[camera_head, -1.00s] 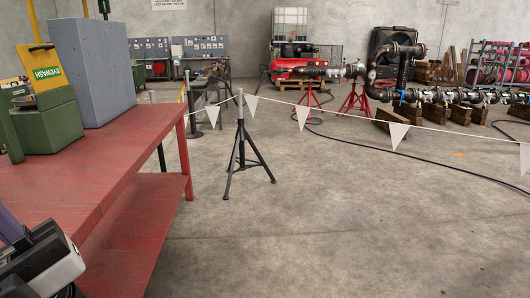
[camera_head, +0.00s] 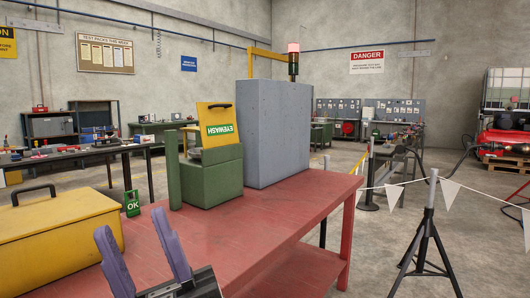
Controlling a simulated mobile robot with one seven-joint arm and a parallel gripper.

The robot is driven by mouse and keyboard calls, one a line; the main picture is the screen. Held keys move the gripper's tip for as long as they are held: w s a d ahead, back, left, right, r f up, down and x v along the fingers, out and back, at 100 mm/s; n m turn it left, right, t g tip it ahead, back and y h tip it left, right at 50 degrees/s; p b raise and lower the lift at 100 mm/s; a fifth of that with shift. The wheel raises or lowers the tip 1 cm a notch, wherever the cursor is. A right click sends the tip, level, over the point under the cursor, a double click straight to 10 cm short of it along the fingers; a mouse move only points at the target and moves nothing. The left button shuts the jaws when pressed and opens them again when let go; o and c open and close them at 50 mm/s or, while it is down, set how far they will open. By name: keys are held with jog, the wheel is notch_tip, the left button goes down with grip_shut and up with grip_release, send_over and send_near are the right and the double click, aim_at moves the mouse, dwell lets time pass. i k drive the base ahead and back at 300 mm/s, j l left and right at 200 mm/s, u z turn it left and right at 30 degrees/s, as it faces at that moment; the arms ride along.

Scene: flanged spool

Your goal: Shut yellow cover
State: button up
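A yellow cover (camera_head: 218,118) with a dark handle and a green EYEWASH label stands raised, tilted back, on a green box (camera_head: 212,176). The label reads upside down. The box sits on a red table (camera_head: 220,228), in front of a grey block. My gripper (camera_head: 132,222) shows at the bottom left, with two purple fingers spread apart and nothing between them. It appears nearer to me than the green box and apart from the cover. The cover's hinge is not clear to see.
A yellow case (camera_head: 60,232) with a black handle is at the left, near my gripper. A green OK tag (camera_head: 132,203) stands beside it. A green post (camera_head: 174,172) rises at the box's left. The grey block (camera_head: 282,132) stands right of the box. The table's right part is clear.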

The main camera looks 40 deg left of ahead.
aim_at(218, 124)
jog(key=i+u, duration=0.2)
jog(key=u, duration=0.15)
jog(key=i+u, duration=0.2)
jog(key=u, duration=0.15)
jog(key=i+l+u, duration=0.15)
jog(key=u, duration=0.7)
jog(key=i+l+z, duration=0.4)
jog(key=i+l, duration=0.7)
jog(key=i, duration=0.1)
